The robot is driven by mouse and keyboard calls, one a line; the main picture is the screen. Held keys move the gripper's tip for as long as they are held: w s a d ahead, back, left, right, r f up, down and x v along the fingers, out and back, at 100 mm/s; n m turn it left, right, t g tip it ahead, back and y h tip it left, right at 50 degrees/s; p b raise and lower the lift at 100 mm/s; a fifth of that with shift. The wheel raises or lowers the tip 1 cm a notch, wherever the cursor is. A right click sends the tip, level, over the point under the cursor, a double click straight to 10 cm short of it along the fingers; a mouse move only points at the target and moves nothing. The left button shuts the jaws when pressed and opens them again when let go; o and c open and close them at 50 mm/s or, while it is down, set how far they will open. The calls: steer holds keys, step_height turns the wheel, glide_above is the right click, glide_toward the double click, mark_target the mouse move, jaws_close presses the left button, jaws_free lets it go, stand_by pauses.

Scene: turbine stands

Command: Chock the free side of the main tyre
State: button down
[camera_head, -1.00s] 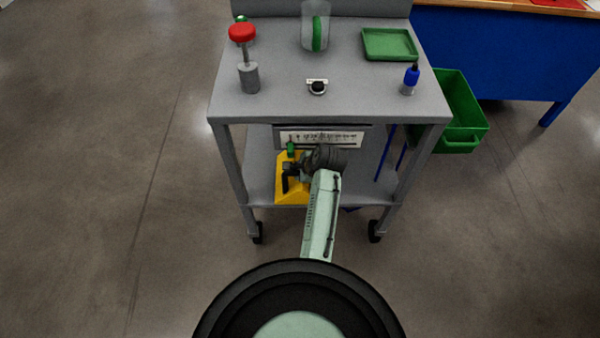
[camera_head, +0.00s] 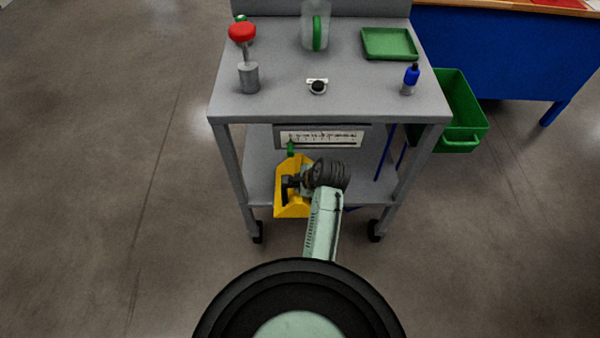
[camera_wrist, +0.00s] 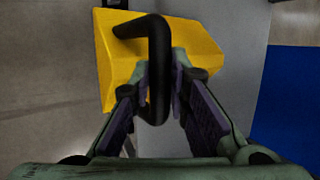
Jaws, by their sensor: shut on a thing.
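The yellow chock (camera_head: 291,208) is at the front of the trolley's lower shelf in the head view. It also fills the upper part of the wrist view (camera_wrist: 200,48). It has a black bent-bar handle (camera_wrist: 158,45). My gripper (camera_wrist: 160,88) is shut on this handle, with one finger on each side of it. In the head view my wrist hides part of the chock. I cannot tell how far the chock is clear of the shelf. No main tyre shows in either view.
The grey trolley (camera_head: 290,103) stands ahead on castors. Its top holds a red-topped item (camera_head: 242,32), a clear jar (camera_head: 315,25), a green tray (camera_head: 390,43) and a small blue bottle (camera_head: 410,78). A green bin (camera_head: 460,110) and blue bench (camera_head: 500,55) are at right. Floor at left is clear.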

steer(key=s+r, duration=0.1)
steer(key=s, duration=2.1)
steer(key=shift+s+d+r, duration=0.25)
steer(key=shift+r, duration=0.1)
steer(key=shift+w, duration=0.1)
steer(key=w, duration=1.1)
steer(key=shift+a+f, duration=0.15)
steer(key=shift+f, duration=0.15)
